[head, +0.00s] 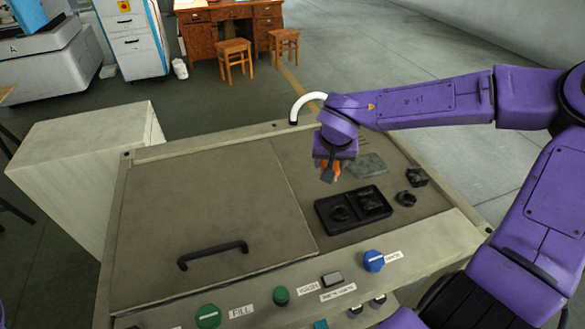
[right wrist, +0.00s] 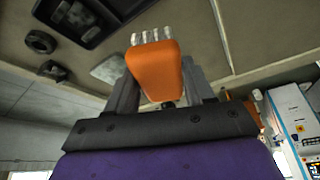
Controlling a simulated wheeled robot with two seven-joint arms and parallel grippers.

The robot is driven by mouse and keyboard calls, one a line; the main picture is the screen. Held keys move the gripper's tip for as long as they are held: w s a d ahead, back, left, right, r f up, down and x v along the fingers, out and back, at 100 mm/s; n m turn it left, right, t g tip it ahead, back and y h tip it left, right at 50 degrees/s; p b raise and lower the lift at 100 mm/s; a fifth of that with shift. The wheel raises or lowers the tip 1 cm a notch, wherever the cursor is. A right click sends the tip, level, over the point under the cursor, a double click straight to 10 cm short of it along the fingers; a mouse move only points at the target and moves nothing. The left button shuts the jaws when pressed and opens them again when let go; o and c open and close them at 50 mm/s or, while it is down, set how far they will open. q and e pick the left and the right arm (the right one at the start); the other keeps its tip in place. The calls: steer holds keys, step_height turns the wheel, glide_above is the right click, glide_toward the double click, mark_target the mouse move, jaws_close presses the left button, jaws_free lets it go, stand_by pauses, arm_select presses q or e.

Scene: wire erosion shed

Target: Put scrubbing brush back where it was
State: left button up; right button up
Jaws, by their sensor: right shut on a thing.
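The scrubbing brush (head: 327,170) has an orange body and is mostly hidden by my right gripper in the head view. In the right wrist view the brush (right wrist: 154,70) shows its orange block, with pale bristle tufts at the far end. My right gripper (head: 329,174) is shut on it, with one dark finger on each side, over the back part of the machine's worktop (head: 301,178). It appears to be held above the surface, but the height is hard to tell. My left gripper is not in view.
A black two-compartment tray (head: 329,226) holds a round and a blocky dark part. A black ring (head: 405,198), a small dark block (head: 417,176) and a grey-green flat pad (head: 368,164) lie nearby. A handled cover (head: 200,205) fills the left side. A white curved pipe (head: 301,102) stands behind.

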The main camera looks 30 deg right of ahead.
steer(key=shift+w+f+b, duration=0.2)
steer(key=shift+f+b, duration=0.75)
steer(key=shift+b, duration=0.2)
steer(key=shift+w+a+r+p, duration=0.25)
steer(key=shift+w+r+p, duration=0.3)
steer(key=shift+p, duration=0.35)
steer(key=w+f, duration=0.2)
steer(key=w, duration=0.1)
steer(key=w+f, duration=0.3)
steer(key=w+f+p, duration=0.1)
steer(key=w+f, duration=0.1)
steer(key=w, duration=0.2)
steer(key=shift+a+f, duration=0.1)
steer(key=shift+f, duration=0.15)
steer(key=shift+w+f, duration=0.3)
steer(key=shift+f, duration=0.15)
step_height(320, 180, down, 3)
steer(key=shift+r, duration=0.1)
steer(key=shift+w+f, duration=0.2)
steer(key=shift+f, duration=0.1)
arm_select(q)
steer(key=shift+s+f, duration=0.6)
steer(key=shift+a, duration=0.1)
arm_select(e)
steer(key=shift+s, duration=0.15)
